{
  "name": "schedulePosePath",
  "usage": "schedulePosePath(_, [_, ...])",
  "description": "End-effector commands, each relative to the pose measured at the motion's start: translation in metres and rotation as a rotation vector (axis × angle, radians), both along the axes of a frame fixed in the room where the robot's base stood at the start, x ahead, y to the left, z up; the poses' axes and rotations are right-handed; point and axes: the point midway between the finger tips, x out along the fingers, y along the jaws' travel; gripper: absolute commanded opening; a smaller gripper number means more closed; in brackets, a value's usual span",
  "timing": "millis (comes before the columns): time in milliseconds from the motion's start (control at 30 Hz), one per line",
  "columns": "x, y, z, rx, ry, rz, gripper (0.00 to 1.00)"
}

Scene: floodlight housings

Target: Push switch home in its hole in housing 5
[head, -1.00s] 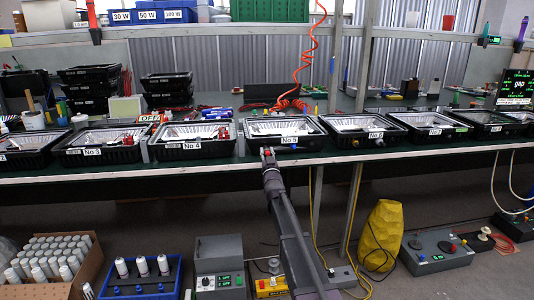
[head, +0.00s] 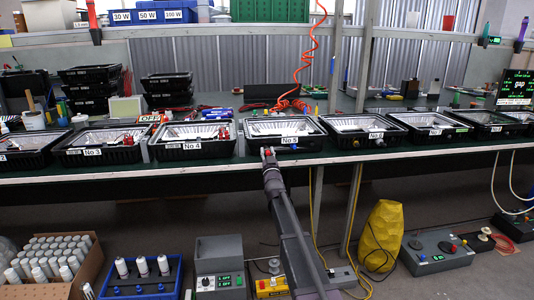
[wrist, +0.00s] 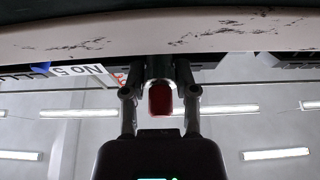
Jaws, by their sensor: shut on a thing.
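Housing 5 (head: 250,137), a black floodlight housing with a bright reflector, sits near the bench's front edge in the head view, labelled No 5. My gripper (head: 268,153) is at its front wall, left of the label. In the wrist view my gripper (wrist: 160,100) has a finger on either side of a red part, which I take to be the switch (wrist: 160,98). It is shut on this part, directly in front of a dark round piece at the housing. The hole itself is hidden, and I cannot tell how deep the switch sits.
Housing 4 (head: 155,150) stands to the left and housing 6 (head: 335,139) to the right, both close. A blue part (head: 292,148) sticks out at housing 5's front. The pale bench edge (wrist: 160,36) crosses the wrist view. An orange coiled hose (head: 304,75) hangs behind.

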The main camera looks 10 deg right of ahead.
Motion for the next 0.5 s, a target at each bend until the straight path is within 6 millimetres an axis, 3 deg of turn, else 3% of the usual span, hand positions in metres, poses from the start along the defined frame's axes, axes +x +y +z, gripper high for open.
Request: schedulePosePath(500, [0.0040, 0.0001, 0.0000, 0.000, 0.000, 0.000, 0.00])
